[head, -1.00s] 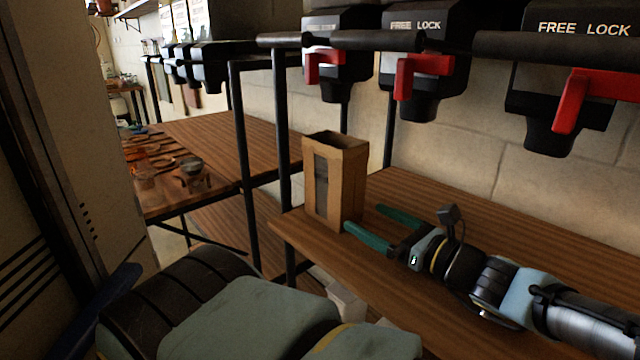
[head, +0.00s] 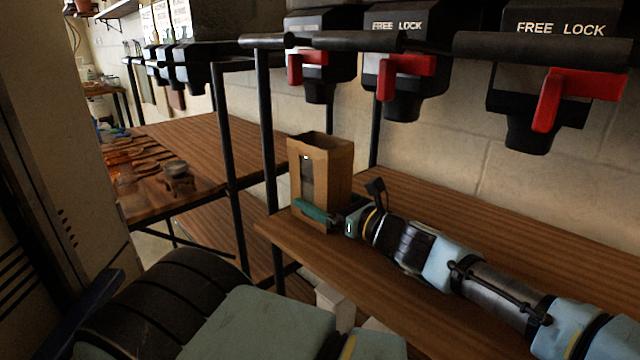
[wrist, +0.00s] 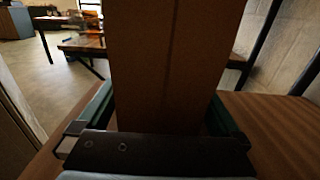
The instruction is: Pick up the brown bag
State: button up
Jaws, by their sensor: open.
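The brown bag (head: 340,163) stands upright, open at the top, near the left end of the wooden shelf in the head view. A dark window strip shows on its front-left side. In the wrist view the bag (wrist: 165,65) fills the middle, close to the palm. My gripper (head: 322,212) is open, with its green fingers on either side of the bag's lower part. One finger shows in front of the bag in the head view; the other is hidden behind it. Whether the fingers touch the bag I cannot tell.
The wooden shelf (head: 430,215) is bare behind my arm. Black dispensers with red levers (head: 405,75) hang above it. A black post (head: 266,135) stands just left of the bag. A second table (head: 185,140) with small items lies further left.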

jog(key=shift+w+a, duration=0.15)
grip_shut()
dwell(0.8)
